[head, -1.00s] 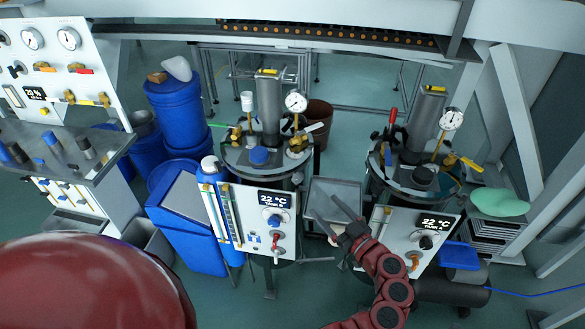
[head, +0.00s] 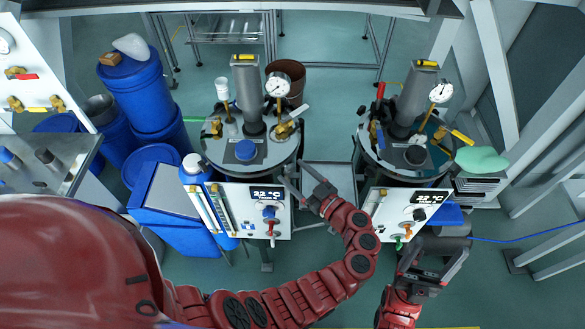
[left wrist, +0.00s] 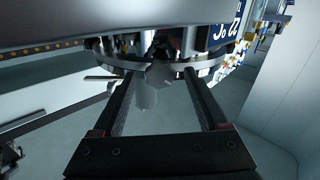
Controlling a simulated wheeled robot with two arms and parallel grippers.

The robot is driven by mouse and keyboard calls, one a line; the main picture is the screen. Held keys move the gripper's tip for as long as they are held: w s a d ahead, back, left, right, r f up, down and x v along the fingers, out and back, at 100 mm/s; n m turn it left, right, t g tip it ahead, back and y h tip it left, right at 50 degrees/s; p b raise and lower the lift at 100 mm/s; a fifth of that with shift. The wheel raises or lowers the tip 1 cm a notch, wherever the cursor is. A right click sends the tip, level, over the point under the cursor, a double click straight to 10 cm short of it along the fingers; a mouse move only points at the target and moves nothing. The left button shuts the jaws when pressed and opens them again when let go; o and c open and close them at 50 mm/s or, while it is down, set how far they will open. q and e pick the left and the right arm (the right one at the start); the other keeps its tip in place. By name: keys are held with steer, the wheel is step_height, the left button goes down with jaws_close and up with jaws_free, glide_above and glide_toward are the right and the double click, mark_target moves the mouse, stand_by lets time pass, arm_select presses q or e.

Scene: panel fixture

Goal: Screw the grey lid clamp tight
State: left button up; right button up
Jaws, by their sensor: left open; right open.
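Two steel tanks stand side by side in the head view. The right tank's lid (head: 385,158) carries a dark grey knob (head: 415,155). I cannot tell for sure which part is the grey lid clamp. My left gripper (head: 304,177) is open and empty at the right front edge of the left tank. In the left wrist view its open fingers (left wrist: 158,80) point at a metal rim (left wrist: 220,62) with dark fittings, partly hidden.
Front panels with displays hang on the left tank (head: 240,222) and right tank (head: 378,222). Gauges, valves and upright cylinders crowd both lids. A grey tray (head: 328,177) lies between the tanks. Blue drums (head: 135,90) stand at left, a green cloth (head: 481,160) at right.

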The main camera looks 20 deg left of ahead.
arm_select(q)
steer(key=shift+c, duration=0.4)
jaws_close()
